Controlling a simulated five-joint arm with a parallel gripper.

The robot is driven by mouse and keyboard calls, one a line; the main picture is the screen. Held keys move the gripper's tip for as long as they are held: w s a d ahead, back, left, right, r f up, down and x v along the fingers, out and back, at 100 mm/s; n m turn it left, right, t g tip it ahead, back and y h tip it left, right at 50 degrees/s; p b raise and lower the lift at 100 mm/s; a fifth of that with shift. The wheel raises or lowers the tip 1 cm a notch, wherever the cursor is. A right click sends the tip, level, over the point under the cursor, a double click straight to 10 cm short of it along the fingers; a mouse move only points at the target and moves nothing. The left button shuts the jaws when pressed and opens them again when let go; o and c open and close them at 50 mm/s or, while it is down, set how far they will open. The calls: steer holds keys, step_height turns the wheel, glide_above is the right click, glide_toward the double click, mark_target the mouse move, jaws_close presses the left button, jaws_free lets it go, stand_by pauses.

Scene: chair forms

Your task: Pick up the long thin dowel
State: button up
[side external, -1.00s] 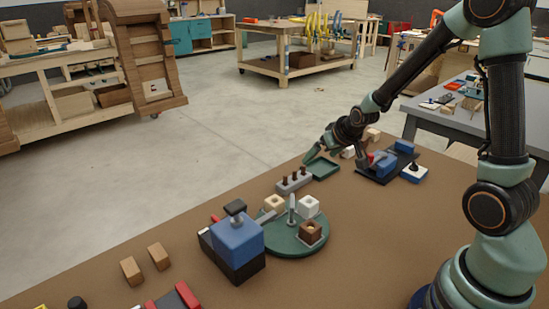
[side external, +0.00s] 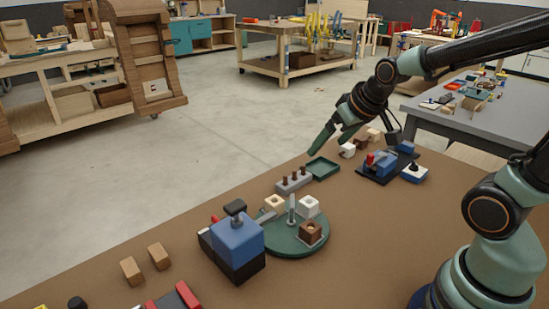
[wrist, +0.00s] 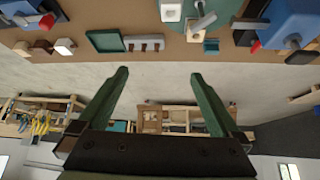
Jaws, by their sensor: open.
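My gripper (wrist: 160,75) is open and empty, its two green fingers spread wide in the wrist view. A grey rack (side external: 294,184) beside the tray holds brown upright pegs; the rack also shows in the wrist view (wrist: 146,43). A pale upright rod (side external: 291,211) stands on the green round plate (side external: 283,243). I cannot tell for certain which piece is the long thin dowel.
A blue and black block (side external: 235,245) stands left of the round plate. A black base with blue and red parts (side external: 386,164) lies right of the tray. Two wooden blocks (side external: 144,263) lie at left. The brown tabletop (side external: 365,230) is bare right of the plate.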

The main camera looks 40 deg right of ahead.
steer(key=s+a+r+n, duration=0.1)
steer(key=s+a+r, duration=0.2)
steer(key=s+a, duration=0.2)
steer(key=shift+s+g+y, duration=0.4)
steer(key=shift+s, duration=0.4)
steer(key=shift+s+a+r+n, duration=0.15)
steer(key=shift+s+n, duration=0.15)
steer(key=shift+s, duration=0.15)
steer(key=c, duration=0.8)
steer(key=shift+o, duration=0.2)
steer(key=shift+w, duration=0.1)
steer(key=w+d+r+m+g, duration=0.2)
steer(key=w+d+r+m, duration=0.1)
steer(key=w+m, duration=0.3)
steer(key=m+g, duration=0.4)
steer(key=m, duration=1.1)
glide_above(304, 165)
step_height(304, 165, down, 14)
step_height(304, 165, down, 11)
steer(key=shift+a+f, duration=0.1)
steer(key=shift+f, duration=0.05)
